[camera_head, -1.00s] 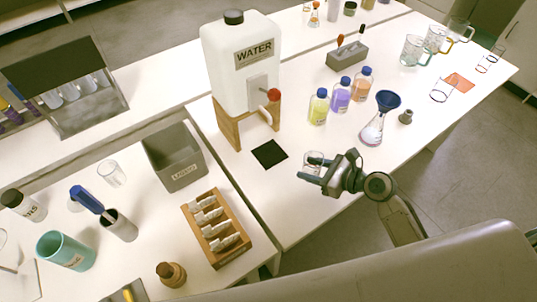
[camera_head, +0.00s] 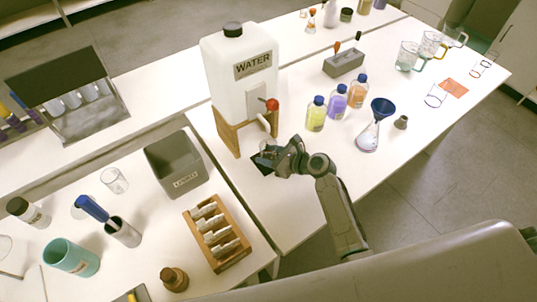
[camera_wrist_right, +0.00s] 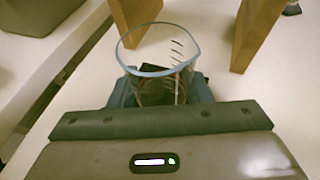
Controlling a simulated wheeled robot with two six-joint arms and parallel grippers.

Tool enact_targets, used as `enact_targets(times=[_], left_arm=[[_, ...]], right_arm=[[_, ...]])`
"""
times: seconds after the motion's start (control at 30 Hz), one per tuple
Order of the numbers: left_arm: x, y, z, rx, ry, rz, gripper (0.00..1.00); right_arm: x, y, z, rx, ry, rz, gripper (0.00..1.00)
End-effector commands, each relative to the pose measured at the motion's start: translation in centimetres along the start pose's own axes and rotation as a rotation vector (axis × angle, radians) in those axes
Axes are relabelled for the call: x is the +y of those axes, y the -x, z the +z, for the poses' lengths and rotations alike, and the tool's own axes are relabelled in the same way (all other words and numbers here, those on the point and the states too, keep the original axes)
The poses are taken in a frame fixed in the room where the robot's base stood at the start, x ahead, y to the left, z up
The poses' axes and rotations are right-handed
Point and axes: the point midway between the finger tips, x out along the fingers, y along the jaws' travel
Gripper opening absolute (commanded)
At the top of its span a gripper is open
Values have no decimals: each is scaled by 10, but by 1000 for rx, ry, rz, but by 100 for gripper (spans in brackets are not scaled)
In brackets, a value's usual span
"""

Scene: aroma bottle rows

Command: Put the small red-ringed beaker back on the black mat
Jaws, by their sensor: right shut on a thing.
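My right gripper (camera_head: 270,157) is shut on the small clear glass beaker (camera_wrist_right: 158,60), which sits upright between the fingers in the right wrist view. A reddish-brown ring shows low on its glass, between the fingers. In the head view the beaker (camera_head: 267,147) is small and mostly hidden by the gripper. I cannot tell whether the beaker's base touches the mat. My left gripper is not in view.
The water tank (camera_head: 239,75) on its wooden stand (camera_head: 231,135), with a red tap (camera_head: 271,104), stands just behind the gripper. Several capped bottles and a blue-funnelled flask (camera_head: 369,135) stand to the right. A grey bin (camera_head: 175,165) stands left, across the table gap.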

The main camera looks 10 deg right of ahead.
Motion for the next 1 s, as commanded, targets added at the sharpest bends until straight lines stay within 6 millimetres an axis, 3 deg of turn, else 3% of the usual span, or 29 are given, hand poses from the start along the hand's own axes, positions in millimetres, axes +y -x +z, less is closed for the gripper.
enact_targets(times=[0.4, 0.43, 0.5, 0.53, 0.87, 1.0], left_arm=[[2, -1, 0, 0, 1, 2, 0], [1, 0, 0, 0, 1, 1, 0], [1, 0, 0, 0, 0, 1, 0], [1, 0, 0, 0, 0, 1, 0], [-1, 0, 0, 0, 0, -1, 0], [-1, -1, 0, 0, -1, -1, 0]], right_arm=[[0, -3, -8, -1, 0, 0, 19], [0, -3, -7, -1, 1, 0, 50], [0, -2, -7, -1, 0, 0, 64], [0, -2, -7, -1, 0, 0, 66], [0, 0, -5, -1, 1, -1, 66], [-1, 18, -7, 1, 4, -3, 66]])
